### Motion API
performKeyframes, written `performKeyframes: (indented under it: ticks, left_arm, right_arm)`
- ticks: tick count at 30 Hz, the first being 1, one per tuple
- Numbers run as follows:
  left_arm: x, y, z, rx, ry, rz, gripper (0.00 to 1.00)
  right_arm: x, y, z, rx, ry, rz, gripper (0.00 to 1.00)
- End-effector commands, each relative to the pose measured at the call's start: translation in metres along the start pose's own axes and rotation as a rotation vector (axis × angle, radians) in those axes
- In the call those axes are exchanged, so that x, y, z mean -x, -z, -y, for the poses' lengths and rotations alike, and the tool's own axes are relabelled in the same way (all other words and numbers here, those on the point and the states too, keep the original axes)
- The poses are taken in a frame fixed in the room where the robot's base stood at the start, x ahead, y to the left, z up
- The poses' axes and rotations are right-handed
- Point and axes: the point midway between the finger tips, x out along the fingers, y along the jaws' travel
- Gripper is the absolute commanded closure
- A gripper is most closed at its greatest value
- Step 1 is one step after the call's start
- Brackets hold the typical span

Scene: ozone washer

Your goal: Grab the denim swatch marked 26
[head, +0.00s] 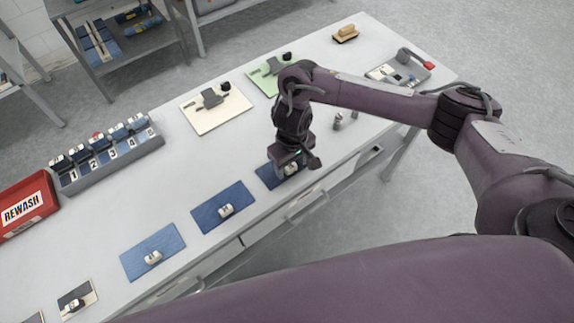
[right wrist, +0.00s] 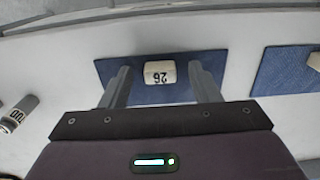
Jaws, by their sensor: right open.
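The denim swatch marked 26 (right wrist: 140,93) is a dark blue rectangle lying flat on the table, with a raised white block (right wrist: 160,73) on it whose number appears upside down in the right wrist view. In the head view the swatch (head: 269,178) is partly hidden by my right gripper (head: 291,163). My right gripper is open above the swatch. In the right wrist view its two fingers (right wrist: 160,68) appear on either side of the white block, with a gap at each side. I cannot tell how high the fingertips are. My left gripper is not in view.
Two other blue swatches (head: 224,207) (head: 153,252) lie in a row to the left on the white table (head: 165,190). A numbered rack (head: 108,160) and a red REWASH bin (head: 24,207) stand at the far left.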

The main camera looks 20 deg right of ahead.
Motion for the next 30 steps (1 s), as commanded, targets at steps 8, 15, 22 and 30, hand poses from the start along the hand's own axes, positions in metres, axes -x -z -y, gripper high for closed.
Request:
performKeyframes:
  ticks: [8, 15, 22, 30]
  left_arm:
    - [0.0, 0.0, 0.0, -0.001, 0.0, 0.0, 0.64]
    - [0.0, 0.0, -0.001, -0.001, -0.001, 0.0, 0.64]
    - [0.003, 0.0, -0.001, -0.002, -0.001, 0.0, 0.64]
    - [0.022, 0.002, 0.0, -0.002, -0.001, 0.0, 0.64]
  right_arm:
    - [0.0, 0.0, 0.0, 0.0, 0.0, 0.0, 0.76]
    - [0.0, 0.0, 0.0, 0.0, 0.0, -0.001, 0.92]
    - [0.006, 0.0, 0.0, 0.001, -0.001, -0.002, 0.92]
    - [0.052, 0.003, -0.001, 0.002, -0.004, -0.008, 0.92]
